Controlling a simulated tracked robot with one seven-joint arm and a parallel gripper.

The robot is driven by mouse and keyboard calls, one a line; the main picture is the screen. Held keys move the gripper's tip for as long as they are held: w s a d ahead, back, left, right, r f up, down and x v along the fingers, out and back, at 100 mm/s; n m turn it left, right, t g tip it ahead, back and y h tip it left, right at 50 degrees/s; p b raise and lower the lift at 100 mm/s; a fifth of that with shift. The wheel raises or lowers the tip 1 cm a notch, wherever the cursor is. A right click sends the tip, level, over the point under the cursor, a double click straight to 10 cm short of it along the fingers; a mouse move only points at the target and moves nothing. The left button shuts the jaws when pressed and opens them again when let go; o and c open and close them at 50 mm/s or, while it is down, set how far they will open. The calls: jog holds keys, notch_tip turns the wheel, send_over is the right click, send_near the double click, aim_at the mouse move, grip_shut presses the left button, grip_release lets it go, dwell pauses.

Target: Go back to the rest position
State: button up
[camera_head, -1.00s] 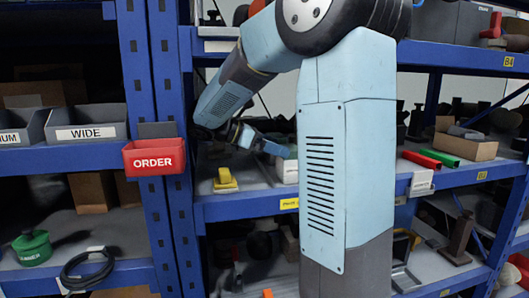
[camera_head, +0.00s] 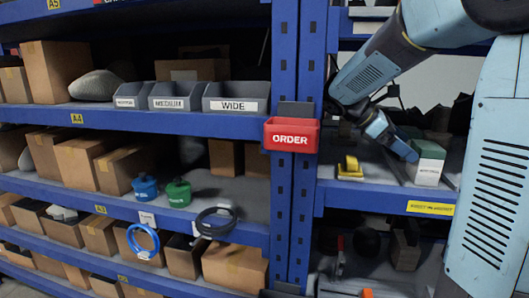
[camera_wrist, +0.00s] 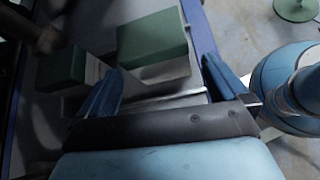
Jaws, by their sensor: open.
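My gripper (camera_wrist: 160,85) is open in the wrist view, its two blue fingers spread apart with nothing held between them. A green-topped box (camera_wrist: 152,45) and another green block (camera_wrist: 62,70) lie beyond the fingers. In the head view my gripper (camera_head: 398,142) is at the right-hand shelf, close to a green and white box (camera_head: 428,160). Whether they touch I cannot tell. My arm reaches in from the upper right.
A red ORDER bin (camera_head: 291,135) hangs on the blue rack post. A yellow object (camera_head: 350,168) sits on the right shelf. Left shelves hold cardboard boxes, grey bins including WIDE (camera_head: 237,98), a blue pot (camera_head: 145,187), a green pot (camera_head: 178,192), and black (camera_head: 216,221) and blue (camera_head: 143,240) coils.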

jog(key=s+a+m+t+y, duration=0.1)
jog(key=a, duration=0.1)
jog(key=s+a+m+t+y, duration=0.1)
jog(key=s, duration=0.1)
jog(key=s+a+m+y, duration=0.1)
jog(key=a+m, duration=0.1)
jog(key=shift+s+a+f+t+y, duration=0.35)
jog(key=shift+s+t+y, duration=0.05)
jog(key=s+a+f+m+t+y, duration=0.2)
jog(key=s+a+m+y, duration=0.1)
jog(key=s, duration=0.4)
jog(key=s+a+f+m+t+y, duration=0.2)
jog(key=s+a+m+t+y, duration=0.1)
jog(key=s+m, duration=0.3)
jog(key=shift+s+a+y, duration=0.6)
jog(key=shift+s+a, duration=0.05)
jog(key=shift+a, duration=0.1)
